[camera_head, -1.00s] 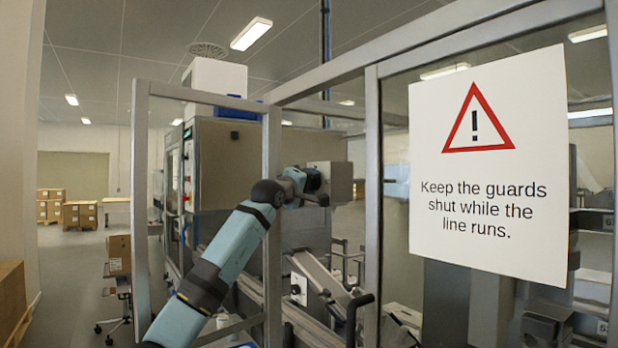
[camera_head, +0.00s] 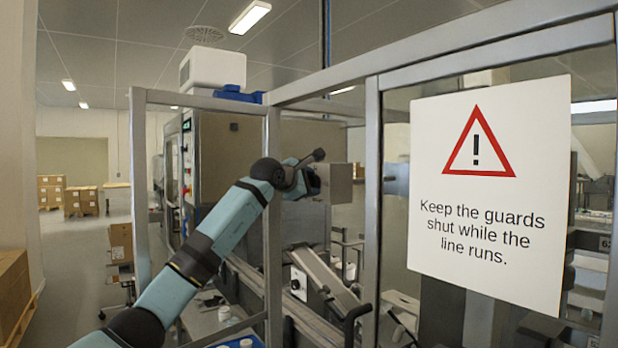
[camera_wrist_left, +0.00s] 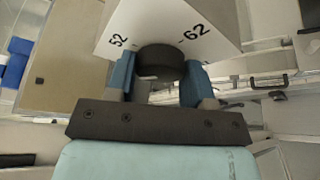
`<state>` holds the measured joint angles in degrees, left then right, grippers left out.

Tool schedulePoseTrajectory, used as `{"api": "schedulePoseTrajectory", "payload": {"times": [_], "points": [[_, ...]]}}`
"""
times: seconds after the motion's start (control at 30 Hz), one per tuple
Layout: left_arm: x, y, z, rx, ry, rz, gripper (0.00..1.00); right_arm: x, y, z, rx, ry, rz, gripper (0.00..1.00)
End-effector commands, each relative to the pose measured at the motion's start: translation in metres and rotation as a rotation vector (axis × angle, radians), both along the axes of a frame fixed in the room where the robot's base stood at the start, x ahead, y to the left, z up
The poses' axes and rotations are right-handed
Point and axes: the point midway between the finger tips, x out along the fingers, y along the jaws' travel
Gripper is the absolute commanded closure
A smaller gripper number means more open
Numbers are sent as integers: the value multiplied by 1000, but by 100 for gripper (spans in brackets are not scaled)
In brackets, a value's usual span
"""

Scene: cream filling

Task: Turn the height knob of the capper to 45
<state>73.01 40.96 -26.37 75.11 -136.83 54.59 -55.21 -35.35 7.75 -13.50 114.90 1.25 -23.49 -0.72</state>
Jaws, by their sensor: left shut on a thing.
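The capper's height knob (camera_wrist_left: 160,62) is a dark round knob in the left wrist view. It stands in front of a white scale plate (camera_wrist_left: 140,28) whose visible numbers are 52 and 62. My left gripper (camera_wrist_left: 160,82) has its two blue fingers closed on either side of the knob. No pointer mark on the knob can be made out, so its setting cannot be read. In the head view my left gripper (camera_head: 312,181) is at the left side of a grey box (camera_head: 341,184), and the knob is hidden there. My right gripper is out of view.
A metal guard frame (camera_head: 272,225) stands around my left arm, and a warning sign (camera_head: 490,195) hangs on the guard at right. A sloping conveyor rail (camera_head: 325,275) runs below the gripper. Cartons (camera_head: 80,201) stand far left.

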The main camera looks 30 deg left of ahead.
Motion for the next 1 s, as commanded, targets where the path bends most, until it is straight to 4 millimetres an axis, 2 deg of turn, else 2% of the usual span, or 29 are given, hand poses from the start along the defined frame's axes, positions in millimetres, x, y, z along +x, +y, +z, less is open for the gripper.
{"api": "schedulePoseTrajectory", "payload": {"times": [0.03, 0.2, 0.5, 1.0], "points": [[0, 1, 4, -35, 15, 1, 76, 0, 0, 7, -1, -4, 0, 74], [0, 2, 4, -158, 64, 2, 76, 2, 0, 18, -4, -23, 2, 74], [0, 1, 3, -299, 123, 0, 76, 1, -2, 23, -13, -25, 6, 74], [0, 1, 2, -349, 143, -1, 76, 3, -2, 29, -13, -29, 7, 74]]}}
